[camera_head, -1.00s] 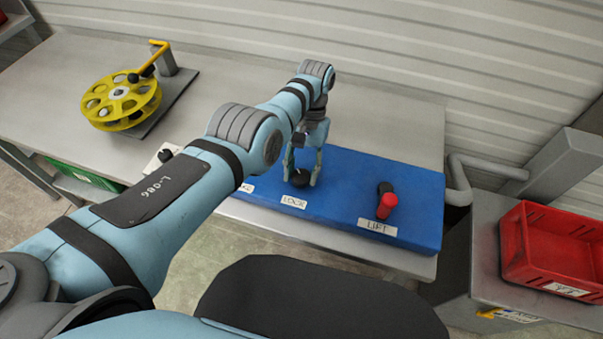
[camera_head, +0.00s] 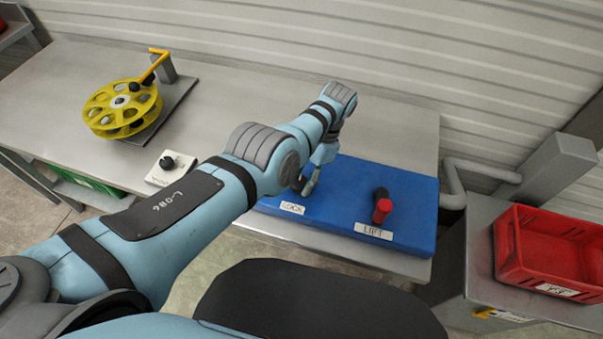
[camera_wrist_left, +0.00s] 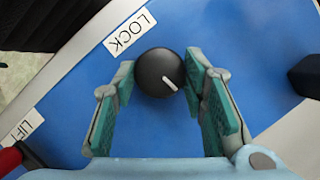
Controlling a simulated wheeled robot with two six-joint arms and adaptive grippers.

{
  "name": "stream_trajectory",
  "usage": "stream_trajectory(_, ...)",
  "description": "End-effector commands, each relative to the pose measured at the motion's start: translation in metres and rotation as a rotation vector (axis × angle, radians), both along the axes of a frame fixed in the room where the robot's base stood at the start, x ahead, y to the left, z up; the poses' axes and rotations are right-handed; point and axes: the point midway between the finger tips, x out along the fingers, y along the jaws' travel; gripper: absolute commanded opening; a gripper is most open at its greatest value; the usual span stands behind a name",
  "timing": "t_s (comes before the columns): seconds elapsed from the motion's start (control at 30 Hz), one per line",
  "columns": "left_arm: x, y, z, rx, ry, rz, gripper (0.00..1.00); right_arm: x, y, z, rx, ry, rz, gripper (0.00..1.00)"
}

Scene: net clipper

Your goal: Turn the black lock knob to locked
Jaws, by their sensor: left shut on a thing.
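The black lock knob (camera_wrist_left: 155,72) is round with a white pointer line. It stands on the blue panel (camera_head: 404,200) beside the white LOCK label (camera_head: 292,208), which also shows in the left wrist view (camera_wrist_left: 130,32). The pointer line slants toward the lower right in that view. My left gripper (camera_head: 309,184) is shut on the knob, with a teal-padded finger on each side; both fingers show in the left wrist view (camera_wrist_left: 160,84). In the head view the arm and fingers mostly hide the knob. My right gripper is not in view.
A red-tipped lever (camera_head: 382,206) stands beside the LIFT label (camera_head: 373,231) on the panel. A yellow reel (camera_head: 100,101) with a crank sits on the grey table (camera_head: 235,92). A white box with a black knob (camera_head: 168,163) is left of the panel. A red bin (camera_head: 519,250) stands at right.

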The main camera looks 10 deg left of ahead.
Motion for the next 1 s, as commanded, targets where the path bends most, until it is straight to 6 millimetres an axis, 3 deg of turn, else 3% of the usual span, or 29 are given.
stream_trajectory(0.3, -0.0015, -0.0015, 0.0002, -0.001, 0.005, -0.117, 0.11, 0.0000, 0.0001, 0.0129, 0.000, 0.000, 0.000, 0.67)
stream_trajectory(0.8, -0.0014, -0.0019, -0.0013, -0.002, 0.005, -0.134, 0.11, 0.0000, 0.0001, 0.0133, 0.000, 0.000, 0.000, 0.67)
stream_trajectory(0.83, -0.0014, -0.0019, -0.0013, -0.003, 0.004, -0.134, 0.44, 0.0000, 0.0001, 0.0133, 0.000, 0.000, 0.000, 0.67)
stream_trajectory(0.93, -0.0013, -0.0018, -0.0012, -0.002, 0.004, -0.133, 0.59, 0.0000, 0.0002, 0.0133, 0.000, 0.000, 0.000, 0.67)
stream_trajectory(1.0, -0.0012, -0.0014, -0.0010, -0.001, 0.004, -0.134, 0.59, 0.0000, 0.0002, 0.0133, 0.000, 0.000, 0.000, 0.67)
